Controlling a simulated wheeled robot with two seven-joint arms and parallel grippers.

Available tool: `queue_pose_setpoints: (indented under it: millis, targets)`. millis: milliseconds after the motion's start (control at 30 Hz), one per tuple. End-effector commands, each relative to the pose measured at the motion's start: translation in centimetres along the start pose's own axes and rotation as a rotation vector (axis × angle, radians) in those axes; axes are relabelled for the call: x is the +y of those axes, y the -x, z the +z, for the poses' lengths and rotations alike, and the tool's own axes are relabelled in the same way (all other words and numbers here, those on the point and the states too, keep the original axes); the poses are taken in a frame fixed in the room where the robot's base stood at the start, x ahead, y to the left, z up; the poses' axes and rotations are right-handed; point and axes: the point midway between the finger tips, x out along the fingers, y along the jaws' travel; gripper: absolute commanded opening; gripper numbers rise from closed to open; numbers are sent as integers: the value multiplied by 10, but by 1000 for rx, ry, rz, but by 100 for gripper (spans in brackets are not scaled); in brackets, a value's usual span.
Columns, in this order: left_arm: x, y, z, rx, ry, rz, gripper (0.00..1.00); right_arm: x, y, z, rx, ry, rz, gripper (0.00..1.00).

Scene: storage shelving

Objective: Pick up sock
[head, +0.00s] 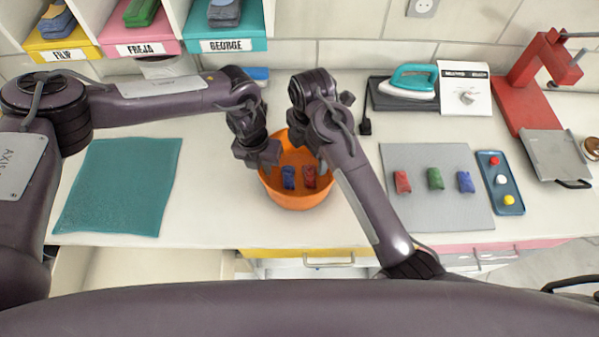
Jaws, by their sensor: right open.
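A blue rolled sock (288,177) and a red rolled sock (310,176) lie side by side in an orange bowl (298,201). A red sock (402,182), a green sock (435,179) and a blue sock (465,182) lie in a row on a grey mat (430,214). My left gripper (260,158) hangs at the bowl's left rim; its fingertips are not clear, and I cannot tell whether it is open. My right gripper (318,158) is open above the right part of the bowl, partly hidden by its own arm.
A teal cloth (120,185) lies at left. An iron (410,80) stands behind the mat, and a blue tray (503,207) with coloured pieces lies to its right. A red press (535,80) stands at right. Labelled bins (140,43) line the back left. A drawer (140,268) is open at front left.

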Motion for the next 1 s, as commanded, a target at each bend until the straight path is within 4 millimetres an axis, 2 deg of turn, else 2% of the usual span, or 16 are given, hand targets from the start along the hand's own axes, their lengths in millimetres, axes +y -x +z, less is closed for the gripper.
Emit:
queue_pose_setpoints:
  millis: [200, 433, 800, 1000]
  targets:
    - [1, -1, -1, 1, 1, 3, 0, 2, 9, -2, 0, -343, 2, 89]
    - [1, -1, -1, 1, 1, 3, 0, 2, 9, -2, -1, -526, 1, 89]
    - [1, -1, -1, 2, 1, 3, 0, 1, -48, -2, -1, -542, -1, 89]
    - [1, -1, -1, 2, 1, 3, 0, 0, -62, 0, -1, -542, -1, 89]
